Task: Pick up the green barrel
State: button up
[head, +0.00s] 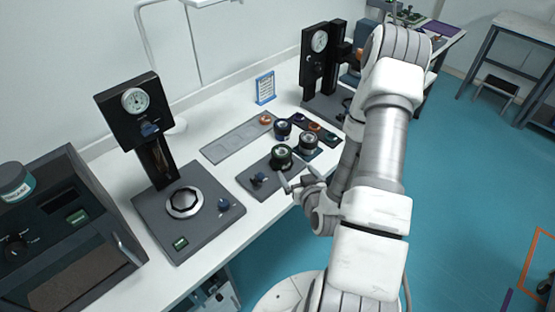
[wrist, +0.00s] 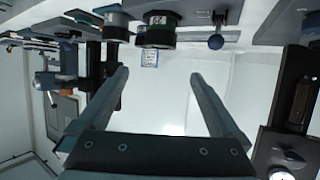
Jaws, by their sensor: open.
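The green barrel (head: 281,157) is a short dark cylinder with a green band. It stands upright on a grey plate (head: 254,182) near the table's front edge. In the wrist view, which is upside down, the green barrel (wrist: 158,28) hangs at the top centre, beyond my fingertips. My gripper (head: 294,183) is close to the barrel on its front side. It is open, and the wrist view shows both fingers (wrist: 158,76) apart with nothing between them.
Two similar dark barrels stand close behind, one at the right (head: 308,143) and one farther back (head: 283,129). A blue knob (head: 259,179) is on the same plate, left of the barrel. A gauge stand (head: 150,120) is at left, another (head: 318,65) at the back.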

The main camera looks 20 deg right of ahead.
jog(key=b, duration=1.2)
send_near(282, 152)
jog(key=shift+s+d+f, duration=0.1)
jog(key=shift+s, duration=0.05)
jog(key=shift+b, duration=0.9)
jog(key=b, duration=0.5)
jog(key=shift+w+f+b, duration=0.3)
jog(key=shift+w, duration=0.05)
jog(key=x, duration=0.5)
jog(key=shift+r, duration=0.2)
jog(key=x, duration=0.5)
jog(key=shift+r, duration=0.1)
